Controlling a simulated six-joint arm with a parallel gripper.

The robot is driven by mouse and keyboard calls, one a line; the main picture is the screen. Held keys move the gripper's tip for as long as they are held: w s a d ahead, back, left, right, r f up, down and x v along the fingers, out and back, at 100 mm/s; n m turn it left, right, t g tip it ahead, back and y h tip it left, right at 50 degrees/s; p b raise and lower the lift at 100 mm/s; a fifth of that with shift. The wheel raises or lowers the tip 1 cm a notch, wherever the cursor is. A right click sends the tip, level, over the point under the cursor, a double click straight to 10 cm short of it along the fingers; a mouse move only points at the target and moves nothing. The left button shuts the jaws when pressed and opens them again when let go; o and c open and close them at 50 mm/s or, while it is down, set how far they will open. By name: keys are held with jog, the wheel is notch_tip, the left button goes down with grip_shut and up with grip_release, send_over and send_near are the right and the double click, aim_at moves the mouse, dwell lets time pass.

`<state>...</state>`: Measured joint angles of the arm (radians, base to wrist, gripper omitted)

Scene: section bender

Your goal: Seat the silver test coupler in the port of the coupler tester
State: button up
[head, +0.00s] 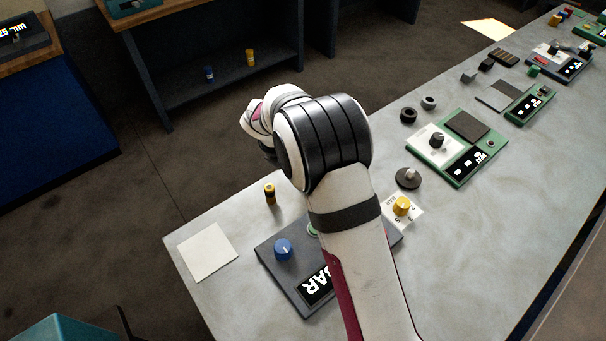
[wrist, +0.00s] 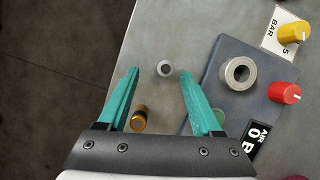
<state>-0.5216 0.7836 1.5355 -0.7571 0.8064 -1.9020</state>
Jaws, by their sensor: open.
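The silver test coupler (wrist: 165,69) is a small light-grey cylinder with a dark round opening. It stands on the table in the wrist view. My gripper (wrist: 160,72) is open and empty, its teal fingertips left and right of the coupler in the picture; I cannot tell the height gap. The coupler tester (wrist: 214,76) is a dark slab to the right; it also shows in the head view (head: 275,268). Its port (wrist: 239,73) is a raised silver ring with an empty-looking dark hole. My arm hides the silver coupler, the port and my fingers in the head view.
A brass coupler (wrist: 139,117) stands by the left finger, also in the head view (head: 270,194). The tester carries a red knob (wrist: 284,92) and a blue knob (head: 283,250). A yellow knob (head: 401,205) sits on a white card. A white square (head: 207,252) lies near the table edge.

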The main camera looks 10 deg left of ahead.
jog(key=x, duration=0.5)
jog(key=shift+s+d+f, duration=0.15)
jog(key=shift+s+d, duration=0.1)
jog(key=shift+d, duration=0.05)
grip_shut()
